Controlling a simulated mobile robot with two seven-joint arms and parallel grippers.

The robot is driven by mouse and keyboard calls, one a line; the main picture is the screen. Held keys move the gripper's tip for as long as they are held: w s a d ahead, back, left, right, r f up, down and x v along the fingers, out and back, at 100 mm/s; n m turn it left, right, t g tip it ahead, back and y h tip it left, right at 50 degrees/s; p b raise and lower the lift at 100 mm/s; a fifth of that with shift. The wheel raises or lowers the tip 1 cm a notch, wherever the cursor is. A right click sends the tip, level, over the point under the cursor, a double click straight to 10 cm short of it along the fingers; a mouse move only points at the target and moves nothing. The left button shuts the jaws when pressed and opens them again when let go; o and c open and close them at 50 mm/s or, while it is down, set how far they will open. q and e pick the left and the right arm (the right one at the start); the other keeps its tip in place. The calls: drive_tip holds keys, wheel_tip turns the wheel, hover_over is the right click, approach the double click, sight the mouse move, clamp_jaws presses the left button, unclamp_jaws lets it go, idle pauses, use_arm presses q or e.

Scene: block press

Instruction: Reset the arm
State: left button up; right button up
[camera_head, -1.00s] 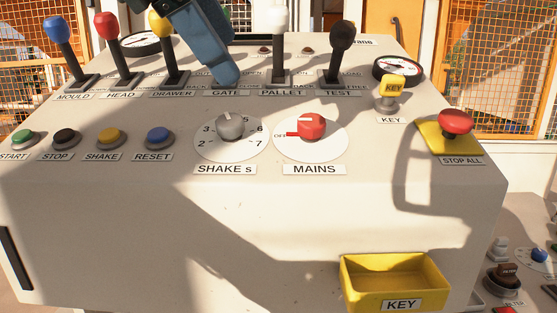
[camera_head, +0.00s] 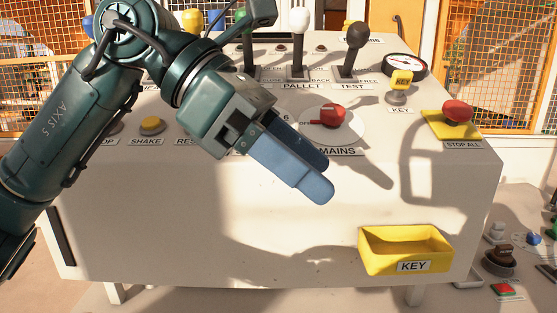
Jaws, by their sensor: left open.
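My left arm comes in from the left across the control console (camera_head: 340,215). My left gripper (camera_head: 322,175) has blue fingers, is open with nothing between them, and hangs over the console's front, just below the red MAINS knob (camera_head: 327,117). The fingers look close together from this angle. My right gripper is not in view.
At the right are a yellow key (camera_head: 401,84) and the red STOP ALL button (camera_head: 457,112). A yellow KEY tray (camera_head: 405,250) hangs on the console's front.

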use_arm(q)
drive_tip(key=s+d+f+n+g+h, duration=0.2)
drive_tip(key=s+f+g+h, duration=0.1)
drive_tip(key=g+h, duration=0.25)
drive_tip(key=w+a+f+m+t+y, duration=0.15)
drive_tip(key=a+f+m+t, duration=0.35)
drive_tip(key=m+t, duration=0.5)
drive_tip(key=w+a+f+m+t, duration=0.35)
drive_tip(key=f+m+t, duration=0.25)
drive_tip(key=m+t, duration=0.4)
drive_tip(key=w+a+f+m+t+y, duration=0.15)
drive_tip(key=a+f+m+t, duration=0.25)
drive_tip(key=f+m+t, duration=0.55)
drive_tip(key=s+a+f+n+g+y+p, duration=0.3)
drive_tip(key=s+f+g+y+p, duration=0.1)
drive_tip(key=p, duration=0.5)
drive_tip(key=s+a+f+n+g+y+p, duration=0.3)
drive_tip(key=s+f+n+g+y+p, duration=0.1)
drive_tip(key=f+g+p, duration=0.3)
wheel_tip(320, 180, down, 2)
drive_tip(key=shift+s+f+g+y+p, duration=0.1)
drive_tip(key=shift+s+g+y+p, duration=0.25)
drive_tip(key=shift+y+p, duration=0.5)
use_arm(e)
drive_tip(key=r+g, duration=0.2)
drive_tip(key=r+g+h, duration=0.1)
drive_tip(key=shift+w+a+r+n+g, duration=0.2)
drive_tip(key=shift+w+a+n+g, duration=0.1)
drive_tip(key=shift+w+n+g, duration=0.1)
